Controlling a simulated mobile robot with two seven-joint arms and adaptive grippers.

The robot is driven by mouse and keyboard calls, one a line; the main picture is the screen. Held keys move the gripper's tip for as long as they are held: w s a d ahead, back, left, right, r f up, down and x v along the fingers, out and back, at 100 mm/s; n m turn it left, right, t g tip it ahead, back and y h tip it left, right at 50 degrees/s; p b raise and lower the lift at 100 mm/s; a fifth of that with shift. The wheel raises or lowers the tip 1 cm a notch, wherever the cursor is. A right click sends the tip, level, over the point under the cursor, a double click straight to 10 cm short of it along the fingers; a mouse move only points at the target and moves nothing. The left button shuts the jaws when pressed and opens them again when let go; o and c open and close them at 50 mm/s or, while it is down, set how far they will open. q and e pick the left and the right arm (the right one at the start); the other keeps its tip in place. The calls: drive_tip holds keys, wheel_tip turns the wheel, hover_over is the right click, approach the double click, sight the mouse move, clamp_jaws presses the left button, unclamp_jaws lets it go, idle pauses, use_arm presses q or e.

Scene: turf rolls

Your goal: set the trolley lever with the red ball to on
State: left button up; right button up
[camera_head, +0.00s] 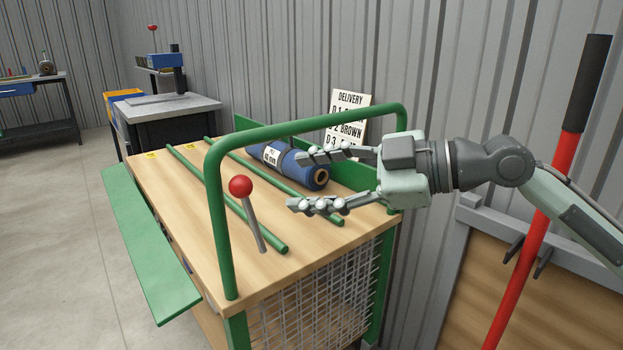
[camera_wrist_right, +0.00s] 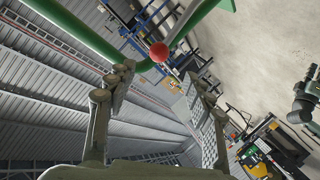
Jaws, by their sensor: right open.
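The trolley lever is a grey rod (camera_head: 254,222) with a red ball (camera_head: 240,186) on top. It rises from the wooden trolley top (camera_head: 280,262) near the front left, inside the green handle frame. The rod leans, its ball end toward the left. My right gripper (camera_head: 294,181) is open and empty, to the right of the ball, with its fingers pointing left toward it. In the right wrist view the red ball (camera_wrist_right: 159,52) shows beyond and between the open fingers, apart from them. No on or off marking is readable. My left gripper is out of view.
The green handle frame (camera_head: 218,240) arches over the trolley's near end. A green side flap (camera_head: 146,240) hangs out left. A delivery sign (camera_head: 348,105) stands behind. Floor at left is clear.

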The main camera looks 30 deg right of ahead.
drive_tip(key=shift+c, duration=1.1)
drive_tip(key=w+d+m, duration=0.1)
drive_tip(key=d+m, duration=0.1)
drive_tip(key=m, duration=0.2)
drive_tip(key=w+d+f+m, duration=0.1)
drive_tip(key=d+m, duration=0.1)
drive_tip(key=m, duration=0.2)
drive_tip(key=w+d+f+m+y, duration=0.1)
drive_tip(key=d+m, duration=0.1)
drive_tip(key=m, duration=0.1)
drive_tip(key=shift+d+m+t, duration=0.3)
drive_tip(key=shift+m+t, duration=0.1)
clamp_jaws()
use_arm(q)
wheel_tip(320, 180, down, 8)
drive_tip(key=p, duration=0.3)
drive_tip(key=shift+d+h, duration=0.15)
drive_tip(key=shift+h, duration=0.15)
use_arm(e)
drive_tip(key=m+y, duration=0.4)
drive_tip(key=m, duration=0.9)
hover_over(254, 218)
drive_tip(key=d, duration=0.3)
drive_tip(key=shift+w+f, duration=0.2)
drive_tip(key=shift+f, duration=0.3)
drive_tip(key=shift+w+f, duration=0.15)
drive_tip(key=shift+f, duration=0.3)
